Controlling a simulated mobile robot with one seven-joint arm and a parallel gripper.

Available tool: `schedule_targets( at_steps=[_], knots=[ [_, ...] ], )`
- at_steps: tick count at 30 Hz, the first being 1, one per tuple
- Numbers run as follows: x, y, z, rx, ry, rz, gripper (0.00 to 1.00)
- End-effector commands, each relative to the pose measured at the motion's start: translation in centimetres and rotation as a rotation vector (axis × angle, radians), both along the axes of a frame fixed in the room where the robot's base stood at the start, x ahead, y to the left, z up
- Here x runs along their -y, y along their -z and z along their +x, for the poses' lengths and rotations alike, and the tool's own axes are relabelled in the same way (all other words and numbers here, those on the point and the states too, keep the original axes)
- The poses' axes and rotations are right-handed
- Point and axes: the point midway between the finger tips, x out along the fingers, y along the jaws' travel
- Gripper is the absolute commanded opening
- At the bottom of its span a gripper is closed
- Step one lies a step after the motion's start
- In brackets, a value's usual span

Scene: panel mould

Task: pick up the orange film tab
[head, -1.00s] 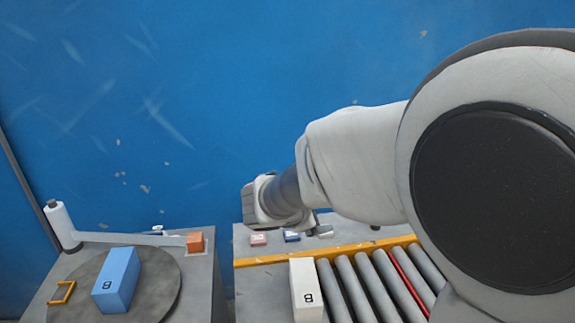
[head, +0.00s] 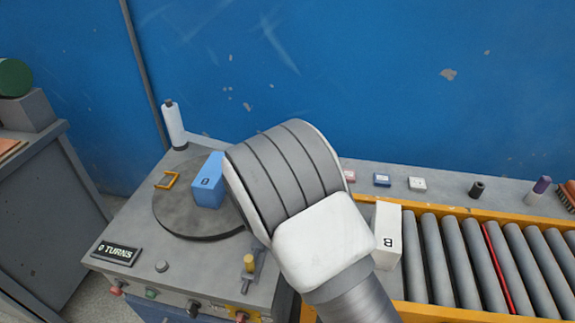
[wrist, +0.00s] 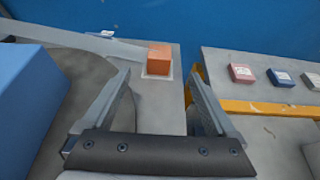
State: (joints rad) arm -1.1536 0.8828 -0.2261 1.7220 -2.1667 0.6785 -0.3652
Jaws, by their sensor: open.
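The orange film tab (wrist: 159,57) is a small orange block at the end of a pale film strip (wrist: 90,42). In the wrist view it sits on a light square on the grey machine top. My gripper (wrist: 161,76) is open and empty, its two fingers spread with the tab ahead of the gap between them. The tab appears apart from both fingers. In the head view my arm hides the tab and the gripper.
A blue box (head: 208,182) stands on the round turntable (head: 190,222), close on the left in the wrist view (wrist: 25,95). An orange bracket (head: 167,180) lies there too. A white roll (head: 174,125) stands behind. A roller conveyor (head: 445,255) with a white box (head: 387,232) is at right.

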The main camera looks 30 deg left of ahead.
Motion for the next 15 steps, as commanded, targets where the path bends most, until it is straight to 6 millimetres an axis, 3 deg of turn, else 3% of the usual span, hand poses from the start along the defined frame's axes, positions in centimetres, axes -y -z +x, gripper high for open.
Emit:
schedule_targets(
  at_steps=[9,15],
  knots=[
    [-1.5,2.2,5.0,0.000,0.002,0.000,0.93],
    [-2.0,2.9,6.6,0.000,0.003,0.001,0.93]
  ],
)
